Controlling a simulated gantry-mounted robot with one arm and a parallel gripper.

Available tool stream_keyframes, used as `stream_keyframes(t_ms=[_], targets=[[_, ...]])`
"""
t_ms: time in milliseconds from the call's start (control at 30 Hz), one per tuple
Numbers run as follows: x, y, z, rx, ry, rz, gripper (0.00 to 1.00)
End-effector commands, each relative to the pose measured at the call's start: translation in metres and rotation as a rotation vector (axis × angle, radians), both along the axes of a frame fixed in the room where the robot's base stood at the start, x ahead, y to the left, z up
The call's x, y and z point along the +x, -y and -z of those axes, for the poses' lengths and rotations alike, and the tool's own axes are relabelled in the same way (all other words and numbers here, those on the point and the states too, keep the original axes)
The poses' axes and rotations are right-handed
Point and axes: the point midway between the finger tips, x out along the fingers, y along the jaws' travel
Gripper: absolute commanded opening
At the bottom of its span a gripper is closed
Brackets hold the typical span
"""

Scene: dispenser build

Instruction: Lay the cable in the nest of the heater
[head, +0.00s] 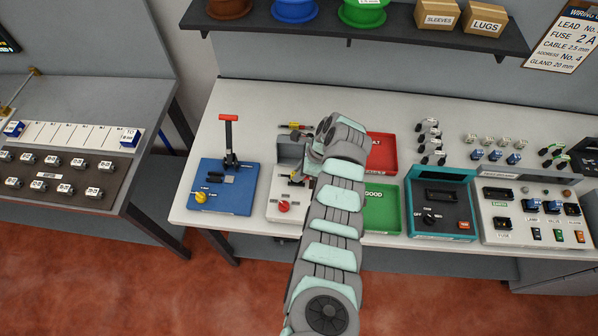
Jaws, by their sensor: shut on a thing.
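A blue press with a red-topped lever (228,140) stands close left. A red tray (382,152) and a green tray (381,208) lie right, partly behind my arm. A teal tester (440,205) stands farther right.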

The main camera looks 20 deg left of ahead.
Motion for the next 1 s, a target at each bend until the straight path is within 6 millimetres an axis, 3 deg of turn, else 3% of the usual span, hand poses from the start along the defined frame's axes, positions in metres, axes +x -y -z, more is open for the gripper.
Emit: stream_keyframes(t_ms=[1000], targets=[[-0.002, 0.000, 0.013, -0.001, -0.003, 0.000, 0.00]])
